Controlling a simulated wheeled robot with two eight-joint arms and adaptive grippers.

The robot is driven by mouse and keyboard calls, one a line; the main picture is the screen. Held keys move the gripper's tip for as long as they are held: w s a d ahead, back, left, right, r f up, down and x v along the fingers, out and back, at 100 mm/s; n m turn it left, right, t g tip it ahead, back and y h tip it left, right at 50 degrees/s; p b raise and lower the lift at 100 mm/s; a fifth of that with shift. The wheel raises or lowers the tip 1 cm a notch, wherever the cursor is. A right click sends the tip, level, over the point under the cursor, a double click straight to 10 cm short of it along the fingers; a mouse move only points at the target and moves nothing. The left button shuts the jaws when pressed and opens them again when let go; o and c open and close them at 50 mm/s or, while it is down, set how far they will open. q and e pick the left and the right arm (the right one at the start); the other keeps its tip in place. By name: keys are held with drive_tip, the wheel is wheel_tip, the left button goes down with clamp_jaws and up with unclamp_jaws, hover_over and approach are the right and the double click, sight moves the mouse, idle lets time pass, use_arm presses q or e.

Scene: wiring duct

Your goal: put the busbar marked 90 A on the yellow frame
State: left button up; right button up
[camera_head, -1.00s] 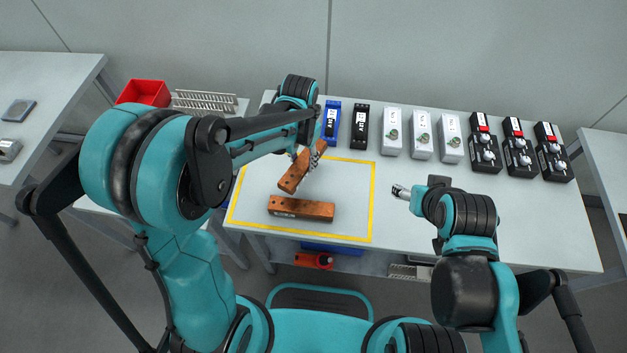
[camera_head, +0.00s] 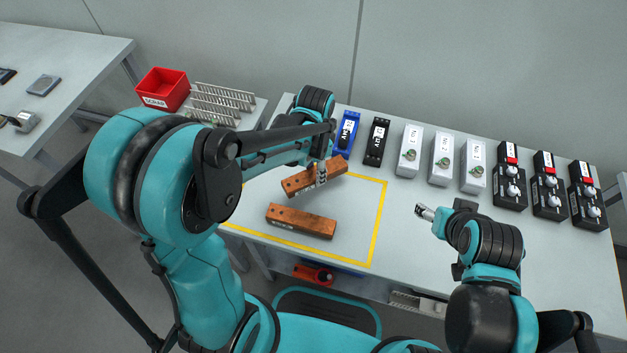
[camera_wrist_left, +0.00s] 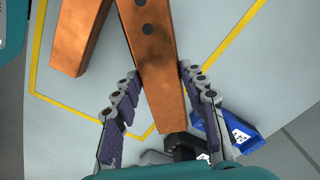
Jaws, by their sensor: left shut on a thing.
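My left gripper (camera_head: 321,174) is shut on a copper busbar (camera_head: 300,183) and holds it above the area inside the yellow frame (camera_head: 380,215). In the left wrist view the fingers (camera_wrist_left: 160,105) close on both sides of this busbar (camera_wrist_left: 160,75). A second copper busbar (camera_head: 301,222) lies on the table inside the frame, nearer to me; it also shows in the left wrist view (camera_wrist_left: 78,38). It bears a small label too small to read here. My right gripper (camera_head: 425,212) is empty, to the right of the frame; its finger state is unclear.
Along the table's back stand a blue device (camera_head: 346,133), a black device (camera_head: 377,142), several white devices (camera_head: 441,152) and black devices with red parts (camera_head: 510,180). A red scrap bin (camera_head: 163,89) and slotted ducts (camera_head: 222,100) are at the back left.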

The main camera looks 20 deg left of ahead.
sight(313, 173)
use_arm(q)
drive_tip(key=shift+a+f, duration=0.2)
drive_tip(key=shift+f+b, duration=1)
drive_tip(key=shift+f, duration=0.9)
drive_tip(key=shift+f, duration=0.15)
drive_tip(key=o, duration=1.2)
